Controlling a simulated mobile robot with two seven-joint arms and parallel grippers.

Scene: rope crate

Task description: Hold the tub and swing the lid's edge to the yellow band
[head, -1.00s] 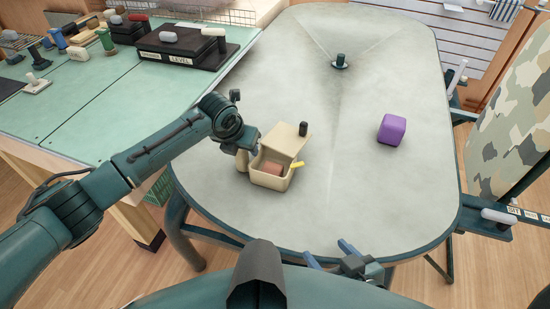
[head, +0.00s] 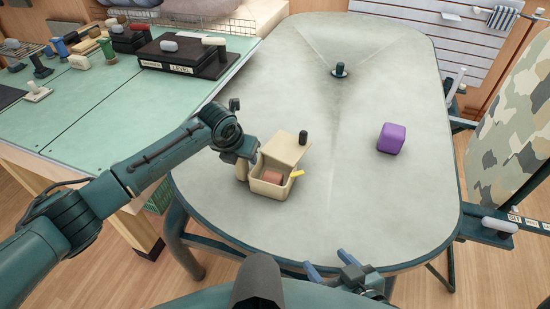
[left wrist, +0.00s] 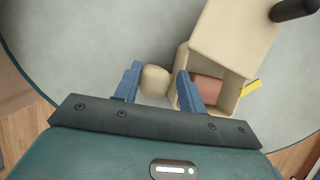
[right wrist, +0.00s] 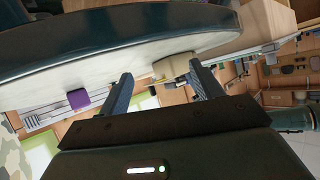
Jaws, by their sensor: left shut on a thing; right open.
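The cream tub (head: 268,190) stands on the near left of the grey table, and the left wrist view shows its wall (left wrist: 232,101). Its lid (head: 284,149) is up at the tub's far side, leaving the tub open. A dark knob (head: 303,137) stands at the lid's far right. A yellow band (head: 297,174) sticks out at the tub's right side. A reddish block (head: 273,176) lies inside. My left gripper (left wrist: 158,75) is shut on the rounded cream grip (left wrist: 155,81) on the tub's left side. My right gripper (head: 327,256) is open and empty by the table's near edge, apart from the tub.
A purple block (head: 391,138) sits right of the tub. A dark peg on a round base (head: 340,70) stands at the back. A green bench (head: 90,110) with tools adjoins on the left. The table between tub and purple block is clear.

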